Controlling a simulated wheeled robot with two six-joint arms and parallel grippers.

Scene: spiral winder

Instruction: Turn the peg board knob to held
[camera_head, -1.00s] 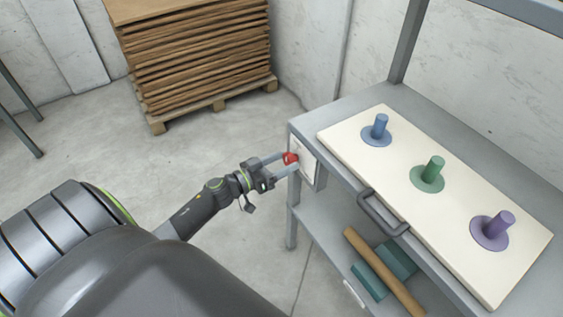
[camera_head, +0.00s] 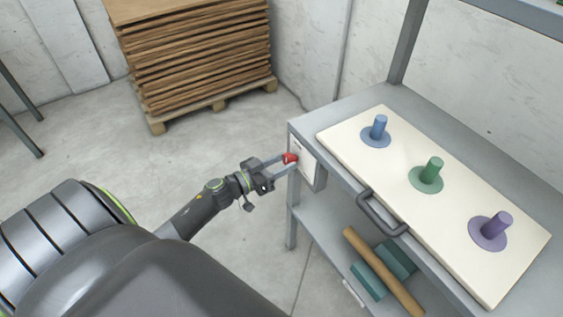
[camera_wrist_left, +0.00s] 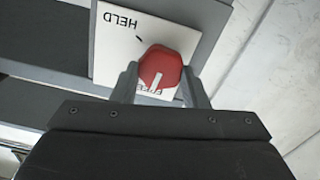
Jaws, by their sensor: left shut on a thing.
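The red knob (camera_head: 290,158) sits on a white plate (camera_head: 307,160) at the near left end of the grey bench. In the left wrist view the knob (camera_wrist_left: 160,66) carries a white pointer line directed down toward a label partly hidden by the knob, of which "F" and "E" letters show. The word HELD appears upside down at the upper left of the plate (camera_wrist_left: 113,50), near a dark tick mark. My left gripper (camera_head: 283,164) is shut on the knob, one finger on each side. The cream peg board (camera_head: 465,220) lies on the bench top. My right gripper is not in view.
Blue (camera_head: 379,128), green (camera_head: 431,170) and purple (camera_head: 494,225) pegs stand on the board. A dark handle (camera_head: 382,215) sticks out at the bench's front edge. A wooden rod (camera_head: 384,272) and teal blocks lie on the lower shelf. A pallet of boards (camera_head: 200,60) stands behind.

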